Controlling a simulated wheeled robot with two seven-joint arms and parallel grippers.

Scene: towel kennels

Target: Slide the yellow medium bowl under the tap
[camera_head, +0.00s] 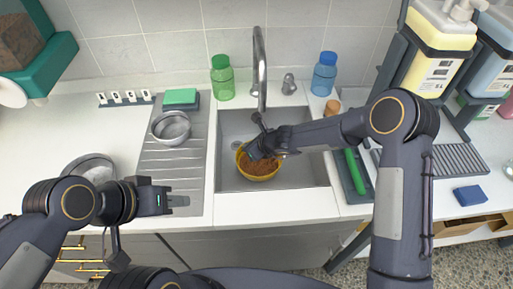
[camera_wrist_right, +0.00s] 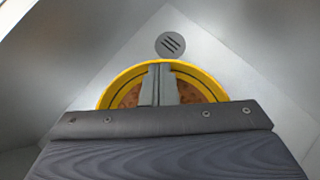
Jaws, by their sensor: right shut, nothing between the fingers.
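The yellow bowl (camera_head: 258,171) sits on the floor of the sink, below the tap (camera_head: 260,70), with brown contents inside. In the right wrist view, the yellow bowl (camera_wrist_right: 204,74) shows its far rim near the round drain.
A metal bowl (camera_head: 171,128) stands on the grooved drainboard, and another (camera_head: 90,168) is at the left. A green bottle (camera_head: 222,79) and a blue bottle (camera_head: 325,75) stand behind the sink. The sink walls (camera_head: 313,172) enclose the bowl.

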